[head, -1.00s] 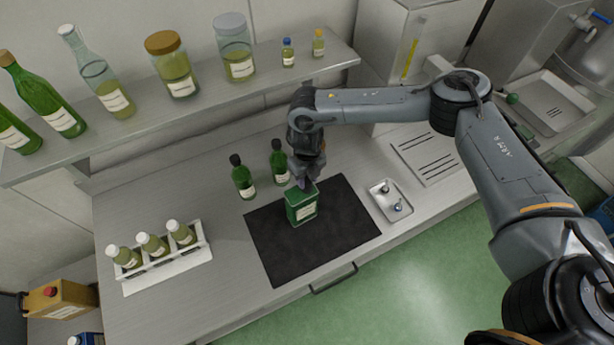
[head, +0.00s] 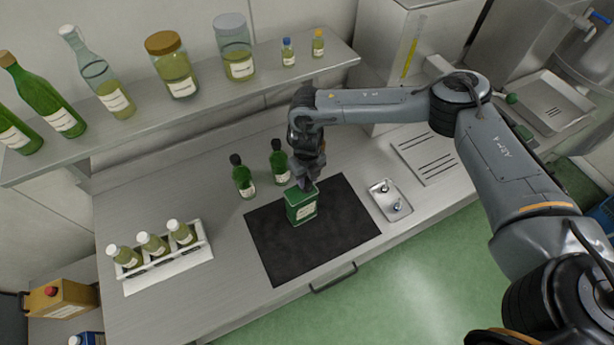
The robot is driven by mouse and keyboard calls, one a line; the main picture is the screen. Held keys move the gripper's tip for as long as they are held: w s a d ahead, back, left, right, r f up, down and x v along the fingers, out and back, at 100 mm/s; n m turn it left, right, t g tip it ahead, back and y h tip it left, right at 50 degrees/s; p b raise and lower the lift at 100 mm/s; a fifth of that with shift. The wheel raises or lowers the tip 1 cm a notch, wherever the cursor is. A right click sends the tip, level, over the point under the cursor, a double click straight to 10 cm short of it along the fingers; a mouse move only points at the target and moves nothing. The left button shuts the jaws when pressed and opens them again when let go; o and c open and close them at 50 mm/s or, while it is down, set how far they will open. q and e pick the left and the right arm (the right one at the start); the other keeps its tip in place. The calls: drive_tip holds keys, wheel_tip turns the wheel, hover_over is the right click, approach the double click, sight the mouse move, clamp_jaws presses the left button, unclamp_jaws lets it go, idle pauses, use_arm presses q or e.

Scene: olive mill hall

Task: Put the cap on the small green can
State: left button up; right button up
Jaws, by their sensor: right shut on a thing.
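The small green can (head: 301,208) stands upright on the black mat (head: 345,225), with a pale label on its front. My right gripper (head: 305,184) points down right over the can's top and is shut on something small. I take this to be the cap, but the fingers hide it. I cannot tell whether the cap touches the can's neck. My left gripper is not in view.
Two dark green bottles (head: 243,177) stand just behind the mat. A white rack (head: 168,268) with several white-capped bottles is at left. A small metal tray (head: 391,201) with small parts lies right of the mat. A shelf (head: 215,92) with bottles and jars runs above.

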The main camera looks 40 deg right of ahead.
drive_tip(key=shift+f+b, duration=0.4)
drive_tip(key=shift+f, duration=0.8)
idle(2.5)
drive_tip(key=o, duration=1)
drive_tip(key=shift+c, duration=1.4)
